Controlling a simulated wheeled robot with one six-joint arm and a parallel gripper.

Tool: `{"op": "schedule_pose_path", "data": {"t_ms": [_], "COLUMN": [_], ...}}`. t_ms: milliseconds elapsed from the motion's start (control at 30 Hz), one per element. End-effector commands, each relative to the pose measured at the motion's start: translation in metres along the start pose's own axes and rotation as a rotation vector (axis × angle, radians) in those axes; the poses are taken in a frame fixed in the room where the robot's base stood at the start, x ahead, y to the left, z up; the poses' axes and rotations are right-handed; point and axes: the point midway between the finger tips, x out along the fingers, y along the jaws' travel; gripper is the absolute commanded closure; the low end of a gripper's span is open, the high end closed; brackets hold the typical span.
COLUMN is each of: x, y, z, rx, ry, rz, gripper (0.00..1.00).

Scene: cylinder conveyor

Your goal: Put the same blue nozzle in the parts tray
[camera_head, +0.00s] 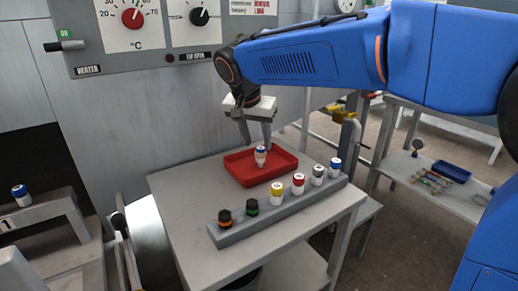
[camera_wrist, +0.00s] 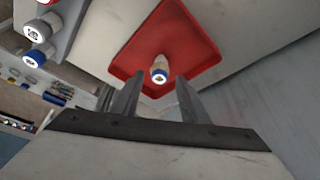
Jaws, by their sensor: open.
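A white nozzle with a blue band (camera_head: 260,155) stands upright in the red parts tray (camera_head: 285,163), near its middle. In the wrist view the fingers (camera_wrist: 160,80) lie left and right of the nozzle, with gaps on both sides. Whether the nozzle's base touches the tray floor is hard to tell.
A grey rack (camera_head: 240,230) in front of the tray holds several capped parts, with another blue-banded nozzle (camera_head: 335,166) at its right end. A further blue-topped part (camera_head: 20,193) stands on the structure at left. The grey control panel (camera_head: 165,35) is behind the table.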

Motion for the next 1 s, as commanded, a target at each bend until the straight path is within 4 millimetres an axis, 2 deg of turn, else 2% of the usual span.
{"op": "schedule_pose_path", "data": {"t_ms": [33, 200, 400, 1000], "x": [-0.011, -0.041, -0.061, -0.067], "y": [-0.001, -0.001, 0.000, 0.000], "z": [-0.001, 0.000, 0.000, 0.000], "rx": [0.000, 0.000, 0.000, 0.001], "ry": [0.002, 0.002, 0.001, 0.000], "rz": [-0.004, -0.003, 0.000, 0.000], "gripper": [0.59, 0.59, 0.59, 0.59]}}
